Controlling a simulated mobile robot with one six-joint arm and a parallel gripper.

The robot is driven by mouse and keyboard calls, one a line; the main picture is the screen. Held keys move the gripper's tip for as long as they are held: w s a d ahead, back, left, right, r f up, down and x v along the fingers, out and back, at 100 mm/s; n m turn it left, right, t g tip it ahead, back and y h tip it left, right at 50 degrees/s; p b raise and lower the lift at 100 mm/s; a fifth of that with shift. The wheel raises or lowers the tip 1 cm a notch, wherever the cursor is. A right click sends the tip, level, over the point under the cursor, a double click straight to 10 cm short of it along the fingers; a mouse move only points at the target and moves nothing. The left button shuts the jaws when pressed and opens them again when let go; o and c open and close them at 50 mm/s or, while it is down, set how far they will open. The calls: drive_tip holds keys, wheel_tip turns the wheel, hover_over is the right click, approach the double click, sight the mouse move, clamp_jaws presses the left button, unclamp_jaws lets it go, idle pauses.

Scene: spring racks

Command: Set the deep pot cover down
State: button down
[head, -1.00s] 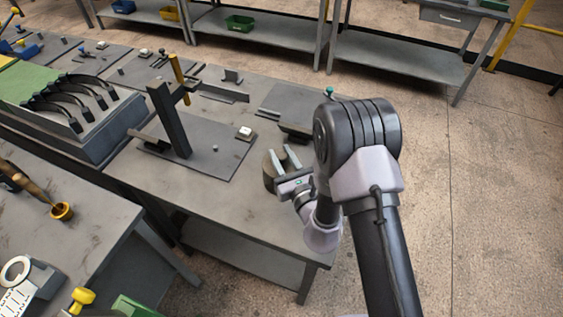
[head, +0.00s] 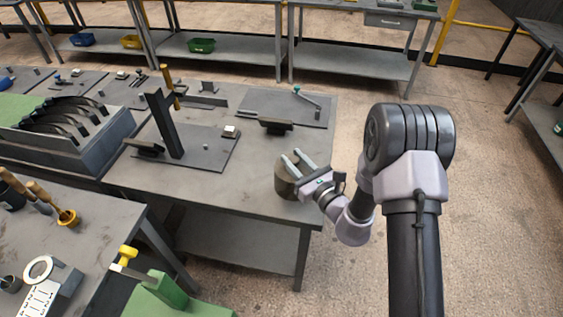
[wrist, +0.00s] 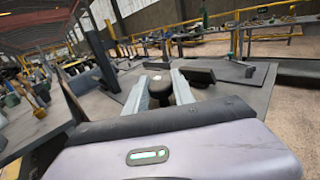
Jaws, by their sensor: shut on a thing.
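The deep pot cover (head: 286,184) is a dark grey-brown round piece at the right end of the grey workbench (head: 240,190). My gripper (head: 292,159) is shut on it from the right, with its two pale fingers over its top. In the wrist view, a dark knob (wrist: 160,88) sits between the fingertips (wrist: 160,80). The cover's underside is hidden, so I cannot tell whether it touches the bench top or hangs just above it.
A dark plate with an upright post (head: 165,125) stands left of the cover. A small dark block (head: 275,124) and a flat plate with a green-tipped rod (head: 300,105) lie behind it. The bench top between post and cover is bare. Open floor lies to the right.

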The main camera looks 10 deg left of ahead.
drive_tip(key=shift+s+d, duration=0.2)
drive_tip(key=shift+d, duration=0.15)
drive_tip(key=shift+d+f, duration=0.2)
drive_tip(key=shift+d, duration=0.15)
drive_tip(key=s+d+f+m+t+h+b, duration=0.2)
drive_tip(key=d+h, duration=0.4)
drive_tip(key=d, duration=0.4)
drive_tip(key=s+d+f+m+t+h+b, duration=0.2)
drive_tip(key=d+m+h, duration=0.4)
drive_tip(key=d, duration=0.4)
drive_tip(key=shift+s+m+t+b, duration=0.4)
drive_tip(key=shift+s+b, duration=0.15)
drive_tip(key=shift+b, duration=0.35)
drive_tip(key=shift+f+h, duration=0.1)
drive_tip(key=shift+h, duration=0.2)
